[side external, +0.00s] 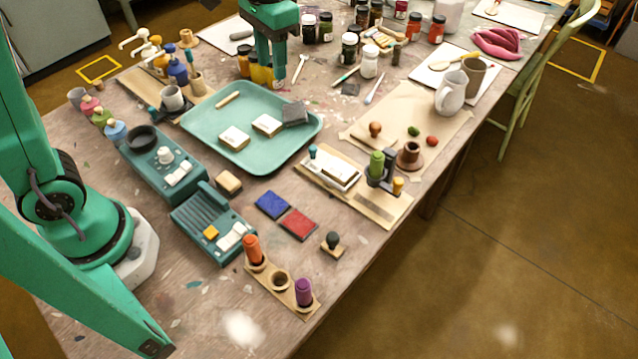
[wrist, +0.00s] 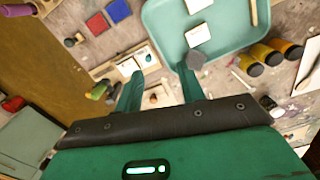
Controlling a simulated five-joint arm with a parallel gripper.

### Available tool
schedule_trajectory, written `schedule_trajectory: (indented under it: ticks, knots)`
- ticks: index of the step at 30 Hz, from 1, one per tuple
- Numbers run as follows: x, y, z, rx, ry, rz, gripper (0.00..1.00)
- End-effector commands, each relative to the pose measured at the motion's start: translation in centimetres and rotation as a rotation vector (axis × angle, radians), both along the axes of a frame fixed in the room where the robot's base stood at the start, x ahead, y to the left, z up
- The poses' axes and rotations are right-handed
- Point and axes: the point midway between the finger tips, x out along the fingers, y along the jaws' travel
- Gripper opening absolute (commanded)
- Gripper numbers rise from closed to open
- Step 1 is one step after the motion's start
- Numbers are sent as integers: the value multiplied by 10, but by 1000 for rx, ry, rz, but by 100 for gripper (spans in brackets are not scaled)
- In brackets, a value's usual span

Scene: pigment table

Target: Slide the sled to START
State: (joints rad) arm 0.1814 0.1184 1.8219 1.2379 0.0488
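A low white tray-like piece with a small teal peg (side external: 312,152), likely the sled (side external: 340,176), sits on a tan wooden board (side external: 395,212) right of the teal tray. It also shows in the wrist view, left of centre (wrist: 138,62). A dark stand holding a green cylinder (side external: 377,165) is at the board's right part. I cannot make out a START mark. My gripper (side external: 266,82) is above the far side of the table, beyond the teal tray and away from the sled. In the wrist view its fingers (wrist: 158,76) are apart with nothing held between them.
The teal tray (side external: 205,110) holds white blocks and a grey block. Orange-lidded jars (side external: 243,62) stand close to my gripper. Blue (side external: 272,204) and red (side external: 298,224) pads lie in front of the board. A white pitcher (side external: 451,92) stands at the right.

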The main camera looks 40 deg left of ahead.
Motion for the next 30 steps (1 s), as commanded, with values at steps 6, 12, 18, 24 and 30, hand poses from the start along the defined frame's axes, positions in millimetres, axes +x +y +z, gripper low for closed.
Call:
schedule_trajectory:
  ticks: [6,12,18,24,30]
  knots:
    - [28,-20,-28,20,101,-46,39]
    - [48,-39,-57,39,191,-86,39]
    - [64,-58,-90,60,275,-123,39]
    - [71,-70,-113,74,331,-148,39]
    - [73,-73,-120,79,347,-155,39]
